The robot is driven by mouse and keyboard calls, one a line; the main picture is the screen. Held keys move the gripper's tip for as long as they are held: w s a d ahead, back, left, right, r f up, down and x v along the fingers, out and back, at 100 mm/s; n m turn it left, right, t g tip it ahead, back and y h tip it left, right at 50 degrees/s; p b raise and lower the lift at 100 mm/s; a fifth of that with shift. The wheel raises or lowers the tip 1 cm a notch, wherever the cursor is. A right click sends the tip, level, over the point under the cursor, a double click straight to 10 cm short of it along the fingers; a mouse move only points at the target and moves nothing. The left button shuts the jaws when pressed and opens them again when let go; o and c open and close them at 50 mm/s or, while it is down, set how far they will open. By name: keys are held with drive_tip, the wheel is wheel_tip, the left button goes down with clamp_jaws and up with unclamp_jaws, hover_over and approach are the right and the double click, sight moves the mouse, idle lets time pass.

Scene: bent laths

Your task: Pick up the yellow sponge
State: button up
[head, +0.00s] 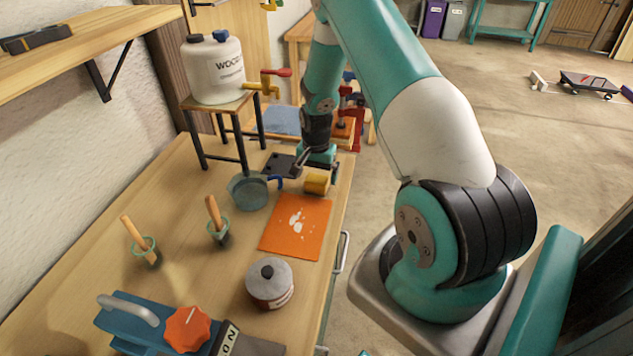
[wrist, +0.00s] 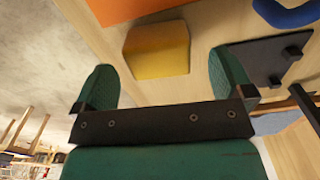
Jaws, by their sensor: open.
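The yellow sponge (head: 316,183) lies on the wooden workbench, just beyond the orange mat, near the bench's right edge. In the wrist view the sponge (wrist: 157,51) shows as a yellow block with an orange-toned side, beyond the gap between my two green fingers. My gripper (head: 318,168) is at the far end of the bench, right behind the sponge in the head view. In the wrist view my gripper (wrist: 172,80) is open with nothing between its fingertips. The sponge appears apart from both fingers.
The orange mat (head: 297,228) with white spots lies in front of the sponge. A blue-grey pot (head: 248,192) stands to its left. A black plate (head: 279,165) lies beside my gripper. A lidded tin (head: 269,283) and brushes in cups (head: 217,229) stand nearer.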

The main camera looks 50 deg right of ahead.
sight(317, 178)
drive_tip(key=shift+f+p, duration=0.65)
drive_tip(key=shift+f, duration=1.3)
drive_tip(key=shift+s, duration=0.1)
drive_tip(key=c, duration=1.1)
wheel_tip(317, 178, up, 20)
drive_tip(key=b, duration=0.4)
drive_tip(key=shift+b, duration=0.35)
